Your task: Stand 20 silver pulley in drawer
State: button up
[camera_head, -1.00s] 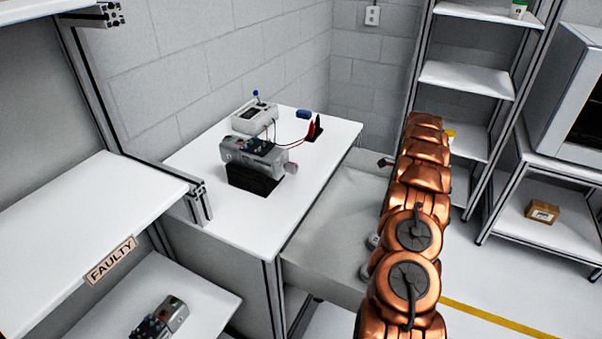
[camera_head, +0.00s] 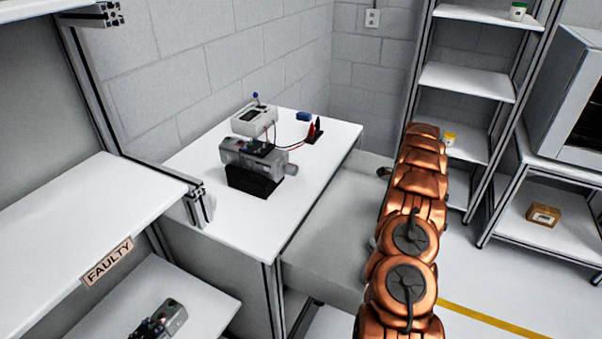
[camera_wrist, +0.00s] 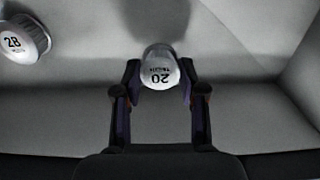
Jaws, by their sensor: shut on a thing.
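A silver pulley marked 20 (camera_wrist: 159,68) sits between the fingertips in the wrist view, its numbered face toward the camera. My gripper (camera_wrist: 159,88) is shut on it, one finger at each side. The pulley's shadow falls on the grey drawer surface just beyond it; I cannot tell whether it touches the drawer floor. The open drawer (camera_head: 325,240) extends from the white workbench in the head view, where my copper arm hides part of it. A second silver pulley marked 28 (camera_wrist: 20,40) stands in the drawer at the upper left of the wrist view.
The white workbench (camera_head: 225,215) carries a servo unit (camera_head: 250,160) on a black stand and a white meter (camera_head: 254,118). A shelf with a FAULTY label (camera_head: 108,261) is at left. Drawer walls rise around the gripper; bare drawer floor lies at right in the wrist view.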

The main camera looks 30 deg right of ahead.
jog(key=shift+f+b, duration=0.6)
jog(key=shift+f, duration=0.8)
dwell(0.4)
jog(key=o, duration=1.2)
jog(key=shift+r, duration=0.1)
notch_tip(320, 180, up, 11)
jog(key=shift+f, duration=0.1)
jog(key=shift+r, duration=0.55)
